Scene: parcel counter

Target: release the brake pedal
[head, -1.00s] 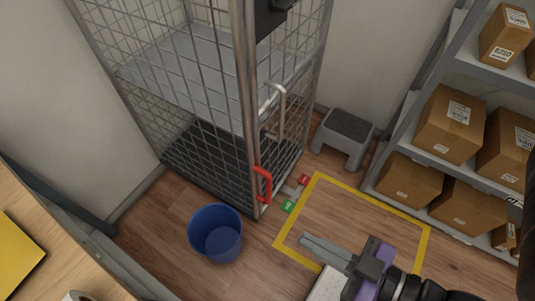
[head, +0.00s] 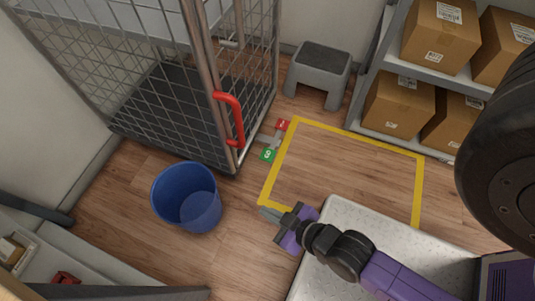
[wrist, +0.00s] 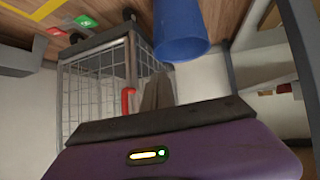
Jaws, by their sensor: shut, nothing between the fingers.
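The brake pedal is a small rocker at the foot of the roll cage (head: 195,90), with a green end marked GO (head: 267,155) and a red end (head: 282,125). It sits low, beside the cage's right side, near the yellow floor line. My gripper (head: 266,213) is shut and empty, in front of the pedal near the yellow corner, apart from it. In the wrist view the green end (wrist: 84,21) and red end (wrist: 55,31) show at upper left, and the cage (wrist: 100,80) appears below them. How far the pedal is tipped is hard to tell.
A blue bucket (head: 187,198) stands left of my gripper. A red handle (head: 238,120) is on the cage post. A grey step stool (head: 318,75) stands behind the pedal. Shelves with boxes (head: 398,103) are at right. The yellow-taped floor (head: 335,165) is clear.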

